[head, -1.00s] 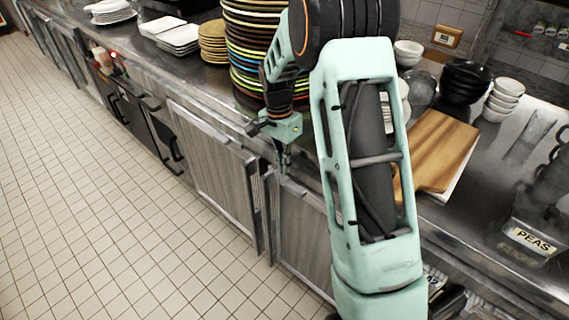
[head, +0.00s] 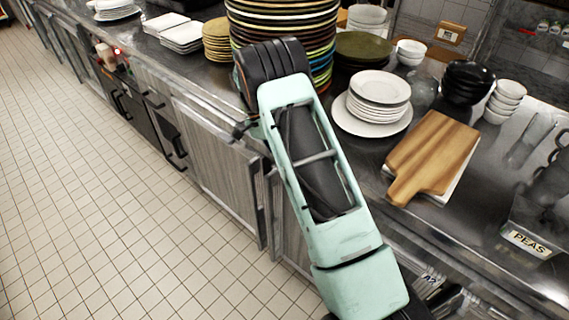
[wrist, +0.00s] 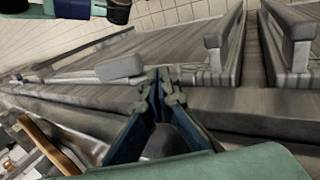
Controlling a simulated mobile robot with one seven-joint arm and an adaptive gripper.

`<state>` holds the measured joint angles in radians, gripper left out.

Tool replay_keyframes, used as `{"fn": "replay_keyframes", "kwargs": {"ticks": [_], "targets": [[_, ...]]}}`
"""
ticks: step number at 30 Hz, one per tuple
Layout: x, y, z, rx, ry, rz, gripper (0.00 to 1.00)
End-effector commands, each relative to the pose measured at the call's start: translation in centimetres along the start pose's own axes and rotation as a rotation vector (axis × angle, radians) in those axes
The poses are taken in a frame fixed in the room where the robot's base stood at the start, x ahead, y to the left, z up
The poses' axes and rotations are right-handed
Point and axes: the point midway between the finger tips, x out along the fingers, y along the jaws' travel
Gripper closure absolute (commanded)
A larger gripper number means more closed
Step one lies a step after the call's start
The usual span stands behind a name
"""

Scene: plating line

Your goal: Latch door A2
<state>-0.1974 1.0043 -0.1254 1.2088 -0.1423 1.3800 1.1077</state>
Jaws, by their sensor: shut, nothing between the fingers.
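A small tag reading A2 (head: 430,281) is at the counter front, right of my arm. Much of the cabinet front near it is hidden by my arm, so I cannot tell exactly which panel is door A2. Two grey cabinet doors meet left of my arm: a left door (head: 222,172) and a partly hidden right door (head: 288,232). The wrist view shows two door edges with bar handles (wrist: 215,50) and a gap between them. A grey latch-like block (wrist: 120,67) sits by the frame. My gripper (wrist: 160,78) is shut and empty near that block; the arm hides its fingers in the head view.
The counter carries a tall stack of coloured plates (head: 285,25), white plates (head: 375,105), a wooden board (head: 432,155), black bowls (head: 468,82) and a PEAS container (head: 530,240). The tiled floor (head: 110,220) in front of the cabinets is clear.

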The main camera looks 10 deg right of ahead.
Motion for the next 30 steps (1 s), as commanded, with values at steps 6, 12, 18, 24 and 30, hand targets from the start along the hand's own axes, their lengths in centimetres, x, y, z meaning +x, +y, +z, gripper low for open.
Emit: {"fn": "replay_keyframes", "kwargs": {"ticks": [6, 12, 18, 24, 30], "targets": [[0.8, -0.51, -0.04, 0.0, 0.0, 0.036, 1.0], [1.17, -0.85, 0.0, -0.001, 0.0, 0.034, 1.0], [1.31, -0.98, 0.0, -0.001, 0.0, 0.033, 1.0], [1.32, -0.99, -0.01, -0.001, 0.0, 0.033, 1.0], [1.31, -0.98, -0.02, -0.001, 0.0, 0.032, 1.0]]}}
